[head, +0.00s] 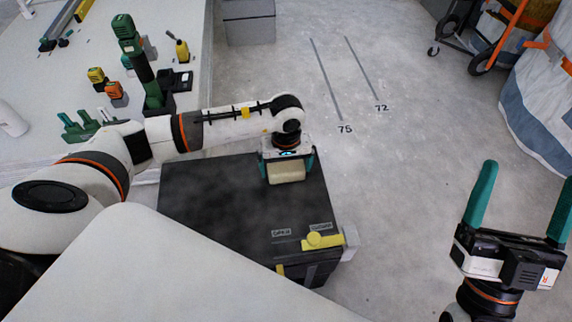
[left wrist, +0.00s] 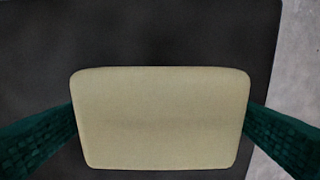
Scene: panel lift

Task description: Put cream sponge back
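The cream sponge (head: 287,173) is between the fingers of my left gripper (head: 287,168), over the dark top of a box-like cabinet (head: 225,205). In the left wrist view the sponge (left wrist: 160,118) fills the middle, with a green finger touching each side edge. The left gripper is shut on it. I cannot tell whether the sponge touches the cabinet top. My right gripper (head: 517,205) is at the lower right, its green fingers spread wide and empty, over the floor.
A yellow piece (head: 322,240) and small labels lie at the cabinet's front right corner. A white table (head: 95,45) with tools, including a green drill-like tool (head: 140,60), stands at left. A wheeled cart (head: 490,40) is at top right. Floor between is clear.

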